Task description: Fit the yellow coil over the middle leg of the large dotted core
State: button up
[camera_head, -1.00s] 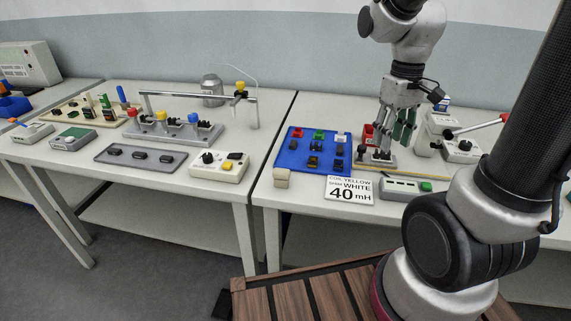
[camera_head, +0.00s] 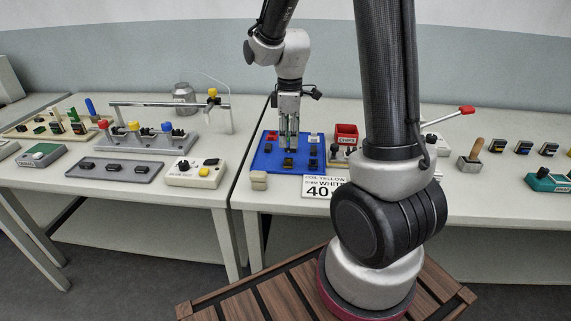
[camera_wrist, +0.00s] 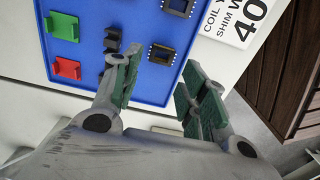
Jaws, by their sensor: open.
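My gripper (camera_head: 288,145) is over the blue tray (camera_head: 264,166), its green-padded fingers pointing down and spread apart. In the wrist view my gripper (camera_wrist: 160,72) is open, with nothing between its fingers. Two dark cores with dotted edges lie in the tray: one core (camera_wrist: 162,54) just beyond the fingertips, another core (camera_wrist: 178,8) farther up. I cannot tell which is the large one. I cannot make out the yellow coil in the tray; my fingers hide part of it.
A green piece (camera_wrist: 64,26) and a red piece (camera_wrist: 66,68) lie in the tray, with small black parts. A sign (camera_head: 322,187) reads coil yellow, shim white, 40 mH. A red bin (camera_head: 346,133) stands right of the tray. A tan block (camera_head: 258,180) sits at its front left.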

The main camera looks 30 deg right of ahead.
jog(key=f, duration=0.7)
jog(key=shift+s+f, duration=0.2)
jog(key=shift+f, duration=0.15)
jog(key=shift+c, duration=0.2)
jog(key=c, duration=0.6)
